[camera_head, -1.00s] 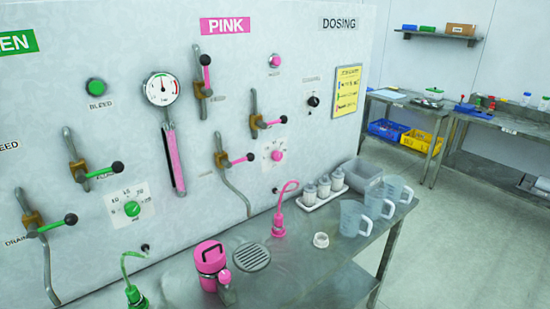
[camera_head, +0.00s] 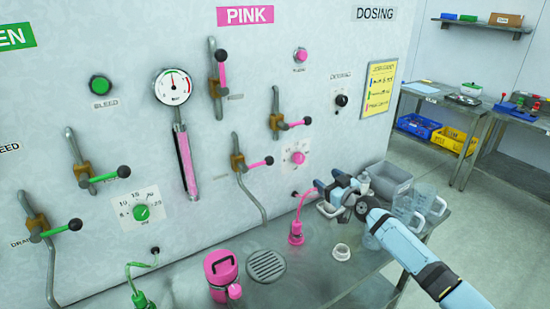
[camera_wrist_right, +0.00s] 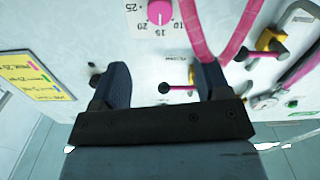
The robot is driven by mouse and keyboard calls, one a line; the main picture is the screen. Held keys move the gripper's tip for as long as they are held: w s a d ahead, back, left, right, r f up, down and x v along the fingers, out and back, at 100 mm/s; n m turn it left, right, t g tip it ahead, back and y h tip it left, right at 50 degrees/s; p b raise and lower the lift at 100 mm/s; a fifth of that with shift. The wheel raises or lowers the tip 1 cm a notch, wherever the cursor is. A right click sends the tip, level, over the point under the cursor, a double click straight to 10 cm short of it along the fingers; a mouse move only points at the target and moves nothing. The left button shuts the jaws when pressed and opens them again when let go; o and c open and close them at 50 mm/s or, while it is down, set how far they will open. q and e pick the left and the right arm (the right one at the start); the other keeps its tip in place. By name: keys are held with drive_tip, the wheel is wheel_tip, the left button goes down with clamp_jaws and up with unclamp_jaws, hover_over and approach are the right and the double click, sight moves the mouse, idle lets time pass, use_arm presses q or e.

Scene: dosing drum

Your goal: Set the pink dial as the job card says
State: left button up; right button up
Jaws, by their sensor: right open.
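The pink dial (camera_head: 298,157) is a round pink knob on a white scale plate on the wall panel. It also shows at the top edge of the right wrist view (camera_wrist_right: 160,12), partly cut off, with 25, 20, 15 and 10 around it. My right gripper (camera_head: 322,197) is open and empty, below and right of the dial and apart from it. Its two dark fingers (camera_wrist_right: 162,75) stand wide apart in the wrist view. The yellow job card (camera_head: 379,90) hangs right of the dial; its lines are too small to read surely. My left gripper is out of view.
A pink hose fitting (camera_head: 296,232) stands on the bench close left of my right gripper. Jugs (camera_head: 425,205) and a grey bin (camera_head: 388,180) stand at right. A drain grate (camera_head: 266,266) lies in front.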

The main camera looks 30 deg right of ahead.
sight(301, 160)
drive_tip(key=w, duration=0.4)
drive_tip(key=w+b, duration=0.1)
drive_tip(key=w, duration=0.3)
drive_tip(key=w+a+b, duration=0.1)
drive_tip(key=w, duration=0.3)
drive_tip(key=shift+w+r, duration=0.1)
drive_tip(key=shift+w, duration=0.75)
drive_tip(key=shift+r, duration=0.1)
drive_tip(key=c, duration=0.9)
